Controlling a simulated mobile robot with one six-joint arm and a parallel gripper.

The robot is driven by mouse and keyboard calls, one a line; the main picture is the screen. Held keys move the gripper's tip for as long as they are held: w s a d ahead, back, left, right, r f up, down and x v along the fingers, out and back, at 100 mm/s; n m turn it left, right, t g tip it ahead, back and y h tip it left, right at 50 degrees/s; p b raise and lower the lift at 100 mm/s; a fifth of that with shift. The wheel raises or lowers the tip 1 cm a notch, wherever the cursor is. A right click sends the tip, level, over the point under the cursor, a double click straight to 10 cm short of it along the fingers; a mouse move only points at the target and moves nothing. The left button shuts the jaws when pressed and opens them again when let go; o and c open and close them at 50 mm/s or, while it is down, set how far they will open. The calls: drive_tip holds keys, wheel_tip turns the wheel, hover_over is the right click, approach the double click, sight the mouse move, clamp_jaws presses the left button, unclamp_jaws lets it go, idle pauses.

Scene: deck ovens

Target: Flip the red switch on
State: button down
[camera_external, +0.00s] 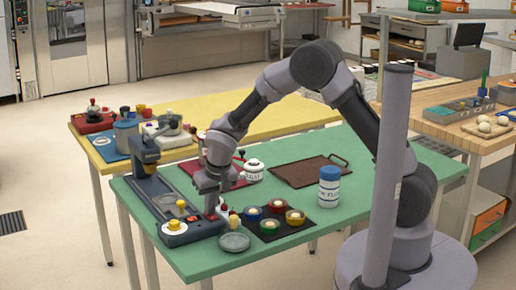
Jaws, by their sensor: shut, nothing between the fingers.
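My gripper (209,207) points down over the front right end of a dark blue-grey machine's base on the green table. Its fingers are shut and look empty. The machine (145,160) has an upright column at the back and a long low base with a yellow knob (174,225) at its near end. A small red-topped part (223,208) shows just right of my fingertips; it may be the red switch. I cannot tell its position or whether my fingers touch it. My gripper hides part of the base.
Right of my gripper, a dark mat (283,229) holds several coloured round pots. A grey dish (234,242) stands at the front edge. A blue-lidded jar (329,187) and a brown tray (300,172) stand farther right. The front right of the green table is clear.

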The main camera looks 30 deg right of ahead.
drive_tip(key=p, duration=0.3)
drive_tip(key=shift+w+r+g+p, duration=0.15)
drive_tip(key=shift+r+g+p, duration=0.2)
drive_tip(key=shift+r+g, duration=0.05)
drive_tip(key=shift+f+b, duration=0.55)
drive_tip(key=shift+b, duration=0.1)
drive_tip(key=shift+s+b, duration=0.75)
drive_tip(key=shift+s, duration=0.1)
drive_tip(key=s+p+v, duration=0.1)
drive_tip(key=p+v, duration=0.3)
drive_tip(key=v, duration=1)
drive_tip(key=shift+p, duration=0.4)
